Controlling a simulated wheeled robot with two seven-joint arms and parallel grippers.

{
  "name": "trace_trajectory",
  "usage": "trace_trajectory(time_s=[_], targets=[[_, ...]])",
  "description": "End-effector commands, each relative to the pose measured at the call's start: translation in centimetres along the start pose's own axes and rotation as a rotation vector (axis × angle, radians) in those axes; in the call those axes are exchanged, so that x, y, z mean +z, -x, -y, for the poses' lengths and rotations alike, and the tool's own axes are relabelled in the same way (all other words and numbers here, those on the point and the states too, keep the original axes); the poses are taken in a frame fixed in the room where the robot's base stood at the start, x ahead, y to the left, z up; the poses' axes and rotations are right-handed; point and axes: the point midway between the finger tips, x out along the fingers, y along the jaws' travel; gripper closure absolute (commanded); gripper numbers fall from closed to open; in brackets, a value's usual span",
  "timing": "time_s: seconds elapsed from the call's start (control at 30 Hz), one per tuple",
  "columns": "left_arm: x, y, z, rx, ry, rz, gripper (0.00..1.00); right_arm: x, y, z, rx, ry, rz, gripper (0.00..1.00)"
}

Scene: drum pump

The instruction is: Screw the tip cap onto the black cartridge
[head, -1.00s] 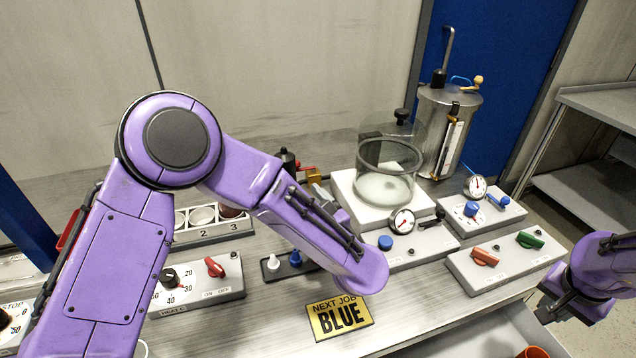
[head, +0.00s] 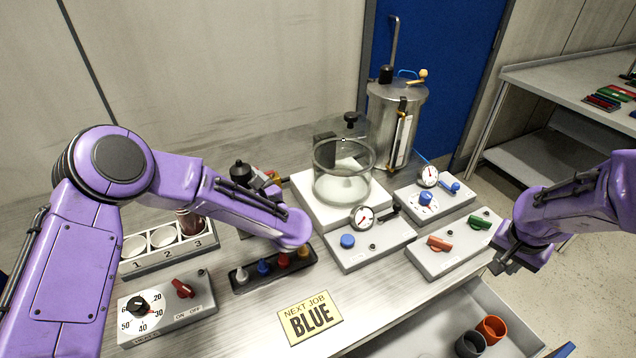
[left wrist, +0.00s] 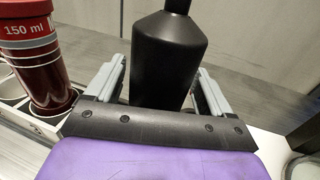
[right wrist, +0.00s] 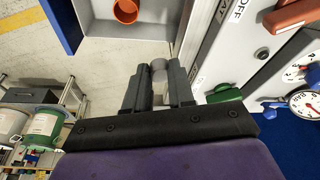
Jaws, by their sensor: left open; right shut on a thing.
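The black cartridge (head: 240,172) stands upright at the back left of the bench, partly hidden by my left arm. In the left wrist view the cartridge (left wrist: 165,60) is between the spread fingers of my left gripper (left wrist: 162,82), which is open. In the head view that gripper is mostly hidden behind my forearm.
A black rack (head: 240,288) holds white, blue, red and yellow tips. A numbered holder (head: 150,262) has a dark red cartridge (head: 190,222) in slot 3. A glass chamber (head: 343,172) and control boxes (head: 450,250) fill the right. The drawer (head: 420,335) holds cups.

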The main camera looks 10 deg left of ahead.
Motion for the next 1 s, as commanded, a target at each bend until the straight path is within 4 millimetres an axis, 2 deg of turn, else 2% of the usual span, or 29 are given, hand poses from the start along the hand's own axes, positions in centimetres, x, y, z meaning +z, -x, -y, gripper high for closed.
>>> trace_trajectory(time_s=[0.1,0.4,0.57,0.6,0.87,1.0], targets=[[-0.04,-0.67,-0.05,0.0,-0.001,0.0,0.18,-0.06,0.28,-0.02,0.0,0.0,0.0,1.0],[-0.1,-0.65,-0.02,-0.001,0.0,0.0,0.18,-0.03,0.19,-0.02,0.0,0.0,0.0,1.0],[-0.09,-0.63,-0.02,-0.001,0.0,0.0,0.7,-0.03,0.2,-0.02,0.0,0.0,0.0,1.0],[-0.08,-0.63,-0.02,-0.001,0.0,0.0,0.83,-0.03,0.2,-0.02,0.0,0.0,0.0,1.0],[0.05,-0.64,0.01,-0.001,0.001,0.001,0.84,-0.03,0.19,-0.02,0.0,0.0,0.0,1.0],[0.81,-0.66,0.03,0.0,0.004,0.002,0.84,0.03,-0.02,-0.02,0.0,0.0,0.0,1.0]])
